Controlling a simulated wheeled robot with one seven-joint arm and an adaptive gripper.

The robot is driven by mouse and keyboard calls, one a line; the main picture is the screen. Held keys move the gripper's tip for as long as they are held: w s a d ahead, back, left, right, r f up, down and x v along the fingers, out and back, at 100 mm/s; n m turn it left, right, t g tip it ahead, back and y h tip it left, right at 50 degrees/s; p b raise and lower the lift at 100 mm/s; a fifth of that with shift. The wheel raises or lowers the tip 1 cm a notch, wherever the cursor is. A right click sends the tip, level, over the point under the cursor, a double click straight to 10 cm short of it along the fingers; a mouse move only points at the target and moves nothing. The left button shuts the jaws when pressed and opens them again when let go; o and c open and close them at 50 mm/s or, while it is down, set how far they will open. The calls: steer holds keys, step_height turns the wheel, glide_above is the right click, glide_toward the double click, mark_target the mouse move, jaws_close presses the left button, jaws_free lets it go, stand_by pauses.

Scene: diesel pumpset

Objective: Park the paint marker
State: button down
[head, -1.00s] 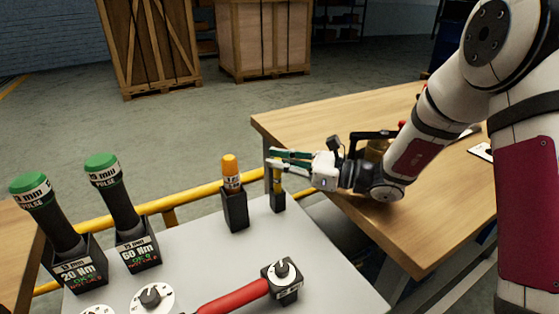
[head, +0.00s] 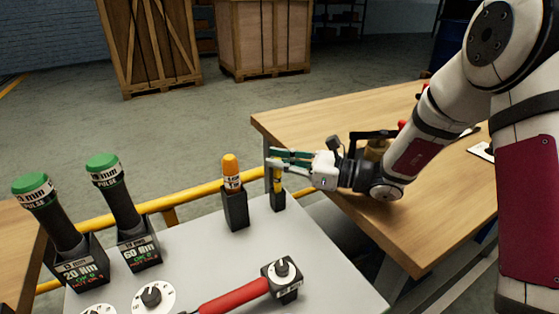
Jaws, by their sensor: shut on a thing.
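A slim yellow marker (head: 277,185), which I take to be the paint marker, stands upright with its lower end in a small black holder (head: 278,201) at the back right corner of the grey tray top. My gripper (head: 275,160) reaches in from the right, level, and is shut on the upper part of the marker. The fingers hide the marker's top. From this view I cannot tell whether the marker sits fully down in the holder.
Just left, an orange-capped stick (head: 232,172) stands in a taller black holder (head: 235,210). Two green-capped tools (head: 118,200) stand farther left. A red-handled tool (head: 235,297) lies in front. A wooden table (head: 310,122) is behind, under my arm.

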steer(key=shift+f+b, duration=0.6)
steer(key=shift+f, duration=0.45)
stand_by(0.4)
steer(key=c, duration=1.5)
jaws_free()
steer(key=v, duration=1.2)
